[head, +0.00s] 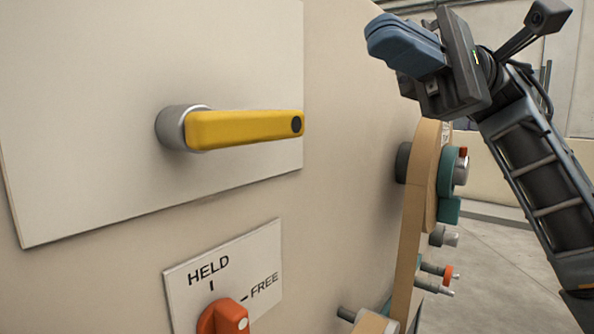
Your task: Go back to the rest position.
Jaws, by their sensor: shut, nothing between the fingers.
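My gripper (402,45) is at the upper right in the head view, at the end of my raised arm. Its blue fingers are together with nothing between them, and they point left toward the panel. The gripper is apart from the yellow lever (245,128), which sticks out to the right from a grey hub on a white plate (60,140). Below it, a red knob (225,317) sits on a small label plate (190,283) marked HELD and FREE; the knob is cut off by the bottom edge.
The beige machine wall (350,110) fills the left and middle. At its right edge are a tan wheel-like part (418,200), teal parts (447,185) and several pegs, some with red pieces (448,273). Grey floor (500,260) lies open beyond, behind my arm.

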